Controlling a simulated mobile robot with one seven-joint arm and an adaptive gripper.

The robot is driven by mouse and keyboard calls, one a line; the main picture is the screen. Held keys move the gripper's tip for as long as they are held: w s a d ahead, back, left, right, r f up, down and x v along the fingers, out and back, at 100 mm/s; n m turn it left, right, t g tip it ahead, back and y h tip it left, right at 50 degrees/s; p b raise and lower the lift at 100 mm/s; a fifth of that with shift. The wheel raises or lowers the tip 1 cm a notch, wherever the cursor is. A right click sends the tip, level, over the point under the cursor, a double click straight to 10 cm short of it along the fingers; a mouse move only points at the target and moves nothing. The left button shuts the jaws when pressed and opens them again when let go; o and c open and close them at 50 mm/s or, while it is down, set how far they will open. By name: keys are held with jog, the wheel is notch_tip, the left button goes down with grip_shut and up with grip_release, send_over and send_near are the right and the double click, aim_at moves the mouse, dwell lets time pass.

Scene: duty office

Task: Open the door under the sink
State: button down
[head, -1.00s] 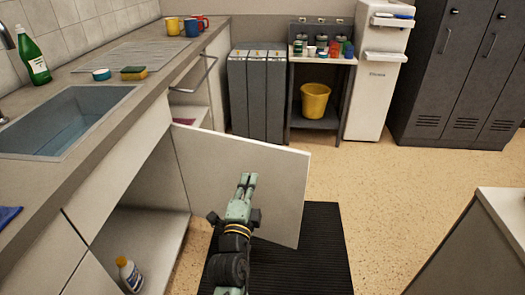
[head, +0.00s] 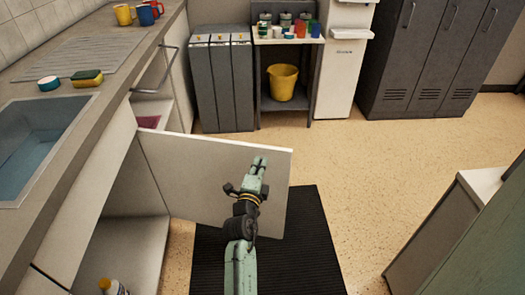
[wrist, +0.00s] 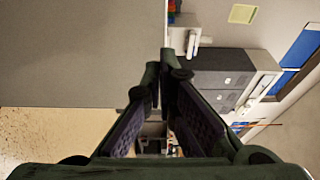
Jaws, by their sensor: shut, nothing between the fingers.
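The door under the sink (head: 200,175) stands wide open, swung out from the cabinet across the floor. The open cabinet space (head: 130,245) shows below the sink (head: 40,140). My gripper (head: 259,162) is shut and empty, in front of the door's inner face near its free end. In the wrist view the fingers (wrist: 160,75) meet at their tips, and a flat grey panel (wrist: 70,50), seemingly the door, fills the upper left. I cannot tell whether the gripper touches the door.
A bottle with an orange cap (head: 112,287) stands in the cabinet. A black mat (head: 310,250) lies under the door. Another cabinet (head: 440,235) stands at the right. A second open compartment with a handle (head: 168,68) lies beyond the door.

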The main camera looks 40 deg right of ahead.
aim_at(265, 150)
jog(key=p+x, duration=0.1)
jog(key=x, duration=0.1)
jog(key=shift+w+d+r, duration=0.15)
jog(key=shift+w+d, duration=0.1)
jog(key=shift+d, duration=0.05)
jog(key=shift+w+d, duration=0.45)
jog(key=shift+w, duration=0.05)
jog(key=shift+d, duration=0.1)
